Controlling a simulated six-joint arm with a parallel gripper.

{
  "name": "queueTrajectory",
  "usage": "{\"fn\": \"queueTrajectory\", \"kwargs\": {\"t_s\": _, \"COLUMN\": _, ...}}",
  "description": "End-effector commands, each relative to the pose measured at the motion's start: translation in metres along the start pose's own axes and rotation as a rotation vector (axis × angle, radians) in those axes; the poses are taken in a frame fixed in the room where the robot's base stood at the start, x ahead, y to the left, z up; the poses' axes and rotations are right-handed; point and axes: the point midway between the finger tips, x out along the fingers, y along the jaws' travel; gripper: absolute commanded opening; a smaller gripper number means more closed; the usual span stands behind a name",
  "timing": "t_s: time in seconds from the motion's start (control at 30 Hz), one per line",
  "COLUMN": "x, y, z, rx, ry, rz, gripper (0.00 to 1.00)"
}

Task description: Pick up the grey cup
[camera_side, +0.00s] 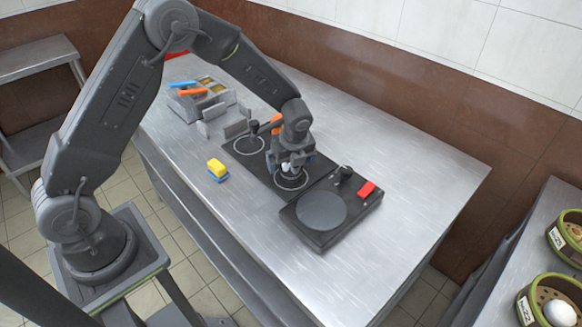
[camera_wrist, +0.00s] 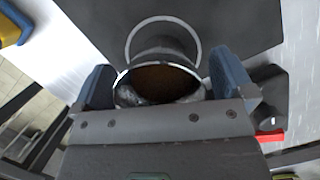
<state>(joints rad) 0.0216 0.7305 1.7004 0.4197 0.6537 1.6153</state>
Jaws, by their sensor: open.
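A dark grey cup (camera_wrist: 162,43) with a brown inside stands between my jaws in the wrist view, its round mouth towards the camera. A white ring shows around its far end. In the side view the cup (camera_side: 291,181) is a dark shape on the near ring of the black hob, partly hidden by my gripper. My gripper (camera_side: 290,165) points down over it. In the wrist view my gripper (camera_wrist: 161,66) is open, with one blue-grey jaw on each side of the cup. I cannot tell whether either jaw touches it.
A black unit with a round plate (camera_side: 321,211) and a red block (camera_side: 367,188) lies right of the hob. A yellow and blue sponge (camera_side: 217,168) lies left. A grey rack (camera_side: 184,106) stands behind. Steamer baskets (camera_side: 552,300) are far right. The table's right end is clear.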

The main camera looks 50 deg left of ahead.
Motion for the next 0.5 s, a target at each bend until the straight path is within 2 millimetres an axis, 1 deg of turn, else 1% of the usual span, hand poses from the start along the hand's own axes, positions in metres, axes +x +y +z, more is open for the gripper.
{"fn": "queueTrajectory", "kwargs": {"t_s": 0.23, "x": 0.0010, "y": -0.0002, "z": 0.0002, "rx": 0.000, "ry": 0.000, "rz": -0.001, "gripper": 0.99}}
{"fn": "queueTrajectory", "kwargs": {"t_s": 0.5, "x": 0.0008, "y": -0.0001, "z": 0.0000, "rx": 0.000, "ry": 0.000, "rz": 0.000, "gripper": 0.73}}
